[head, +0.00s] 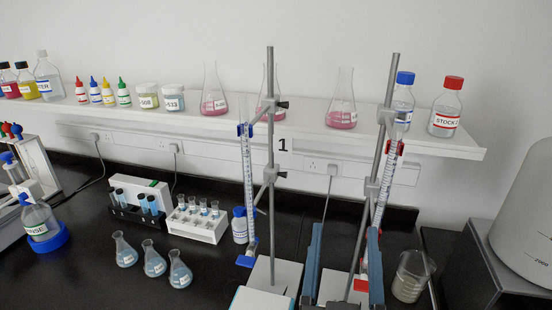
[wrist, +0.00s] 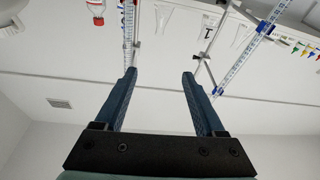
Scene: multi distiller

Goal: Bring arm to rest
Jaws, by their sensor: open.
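My gripper (head: 345,228) shows at the bottom right of the head view, its two blue fingers apart and pointing up. In the wrist view my gripper (wrist: 159,73) is open, with nothing between its fingers. In the head view it overlaps the right retort stand (head: 376,165) and the right burette (head: 383,188); I cannot tell the exact gap. The left retort stand (head: 270,150) with its burette (head: 247,165) is left of the fingers.
A beaker (head: 411,277) stands close right of the fingers. Conical flasks (head: 154,262), a white tube rack (head: 203,226) and a wash bottle (head: 40,218) are on the dark bench at left. A white shelf (head: 300,126) with bottles and flasks runs behind. A large grey-white container (head: 530,215) is at right.

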